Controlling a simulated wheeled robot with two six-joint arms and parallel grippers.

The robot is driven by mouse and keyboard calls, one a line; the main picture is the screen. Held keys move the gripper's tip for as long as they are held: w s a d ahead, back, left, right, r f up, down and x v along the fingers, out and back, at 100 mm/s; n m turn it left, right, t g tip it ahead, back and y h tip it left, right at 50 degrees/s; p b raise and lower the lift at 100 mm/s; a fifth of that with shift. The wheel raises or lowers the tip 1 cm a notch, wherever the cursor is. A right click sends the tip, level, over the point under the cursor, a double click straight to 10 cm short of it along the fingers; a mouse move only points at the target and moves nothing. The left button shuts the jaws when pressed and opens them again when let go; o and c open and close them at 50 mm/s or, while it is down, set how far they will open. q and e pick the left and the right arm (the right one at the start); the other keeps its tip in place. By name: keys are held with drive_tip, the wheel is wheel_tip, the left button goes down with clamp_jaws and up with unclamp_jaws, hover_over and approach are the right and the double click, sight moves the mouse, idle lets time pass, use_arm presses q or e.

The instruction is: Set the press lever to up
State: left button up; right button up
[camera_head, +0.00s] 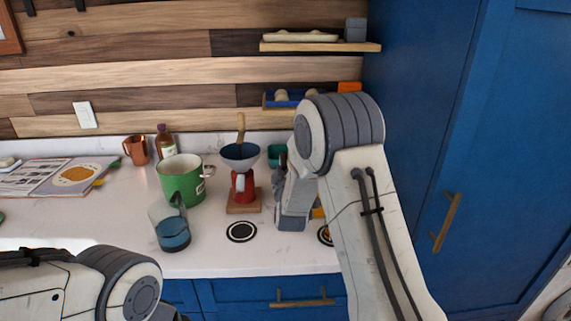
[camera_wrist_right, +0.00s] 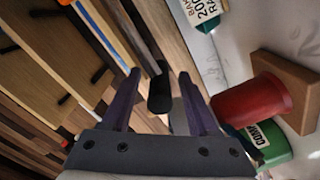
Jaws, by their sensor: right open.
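A red body on a wooden base (camera_head: 242,187) stands mid-counter and looks like the press. A dark bowl (camera_head: 240,156) with a wooden handle sits above it, so the lever is hard to make out. In the right wrist view the red body (camera_wrist_right: 245,100) is right of the fingers. My right gripper (camera_wrist_right: 158,76) is open there. A dark rounded grip (camera_wrist_right: 160,92), possibly the lever's end, shows between its fingers; I cannot tell whether they touch it. In the head view my right arm partly hides this gripper. My left arm shows at lower left, its gripper out of view.
A green pot (camera_head: 181,182) and a glass jug (camera_head: 170,232) stand left of the press. A teal cup (camera_head: 276,152) is behind it. Shelves (camera_head: 320,47) hang on the plank wall. A tall blue cabinet (camera_head: 430,110) bounds the right. The front-left counter is clear.

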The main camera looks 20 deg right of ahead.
clamp_jaws()
idle(1.4)
